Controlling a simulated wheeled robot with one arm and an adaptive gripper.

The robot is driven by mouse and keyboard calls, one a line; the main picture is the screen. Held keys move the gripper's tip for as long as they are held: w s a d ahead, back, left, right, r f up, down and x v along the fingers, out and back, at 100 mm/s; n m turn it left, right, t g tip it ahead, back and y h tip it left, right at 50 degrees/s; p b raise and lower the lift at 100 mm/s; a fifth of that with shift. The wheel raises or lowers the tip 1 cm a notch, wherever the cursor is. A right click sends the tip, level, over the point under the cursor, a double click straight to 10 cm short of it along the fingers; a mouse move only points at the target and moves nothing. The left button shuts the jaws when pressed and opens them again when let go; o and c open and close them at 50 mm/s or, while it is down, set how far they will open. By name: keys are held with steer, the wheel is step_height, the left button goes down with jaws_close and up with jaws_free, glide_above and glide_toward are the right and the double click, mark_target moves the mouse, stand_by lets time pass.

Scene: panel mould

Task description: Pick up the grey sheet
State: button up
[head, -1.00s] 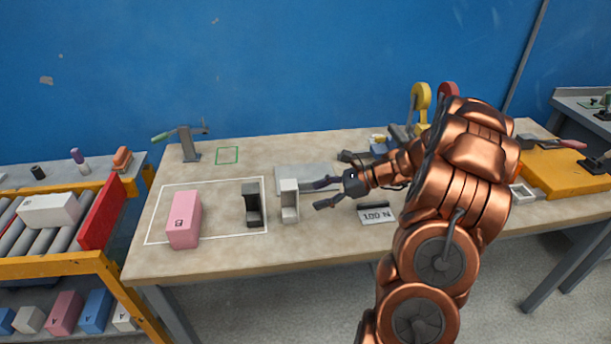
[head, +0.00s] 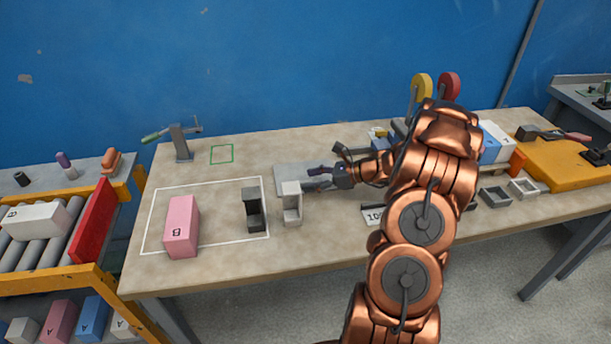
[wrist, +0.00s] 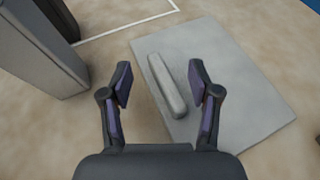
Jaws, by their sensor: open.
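The grey sheet (head: 290,177) lies flat on the workbench, partly hidden by my gripper in the head view. In the wrist view the grey sheet (wrist: 235,85) carries a raised rounded bar (wrist: 165,88) near its left edge. My gripper (head: 313,178) is over the sheet's right part in the head view. In the wrist view my open gripper (wrist: 160,84) has one finger on either side of the bar, with gaps visible. Whether the fingertips are down at the bar's height is hard to tell.
A light grey bracket (head: 292,205) stands close to the sheet, beside a dark bracket (head: 252,212). A pink block (head: 180,228) is inside the white outline. A clamp (head: 182,145) is at the back left. A label plate (head: 372,214) is at the front.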

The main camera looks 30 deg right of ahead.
steer(key=shift+x, duration=1.2)
steer(key=shift+c, duration=0.5)
steer(key=shift+s, duration=0.1)
jaws_close()
